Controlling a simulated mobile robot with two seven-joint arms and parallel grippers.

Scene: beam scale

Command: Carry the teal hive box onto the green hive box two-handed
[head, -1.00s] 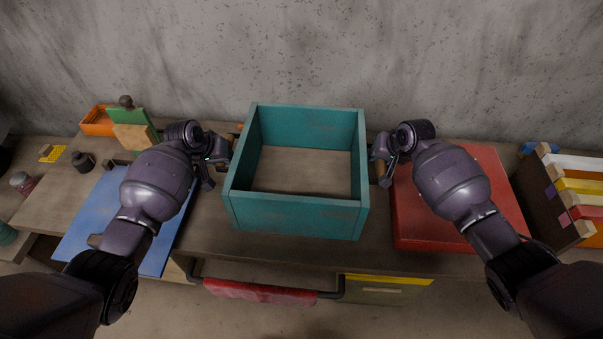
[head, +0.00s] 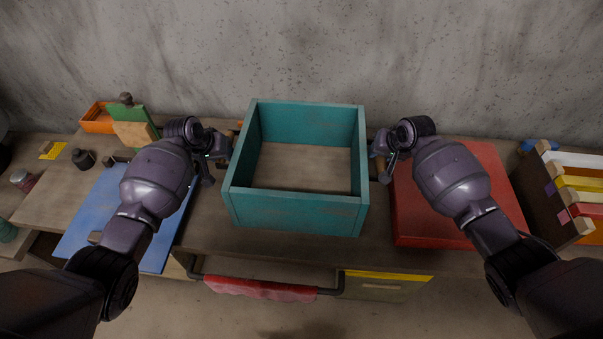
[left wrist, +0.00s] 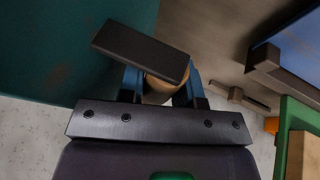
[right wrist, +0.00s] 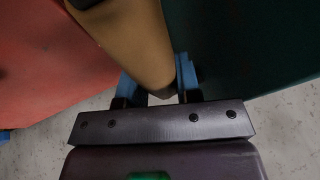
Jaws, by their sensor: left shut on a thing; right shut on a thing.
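The teal hive box (head: 295,213) is an open square frame in the middle of the head view, level, with wooden surface showing through it. My left gripper (head: 227,152) is shut on the wooden handle at its left side; the handle (left wrist: 157,87) also shows between the fingers in the left wrist view. My right gripper (head: 381,162) is shut on the right handle, a tan wooden bar (right wrist: 138,40) in the right wrist view. I cannot tell whether the box touches the bench. I cannot make out a green hive box in any view.
A blue panel (head: 90,215) lies at left and a red lid-like slab (head: 430,215) at right. A green board with a wooden block (head: 136,135) and an orange tray (head: 97,118) stand back left. Coloured frames (head: 580,185) stand far right. The wall (head: 300,50) is behind.

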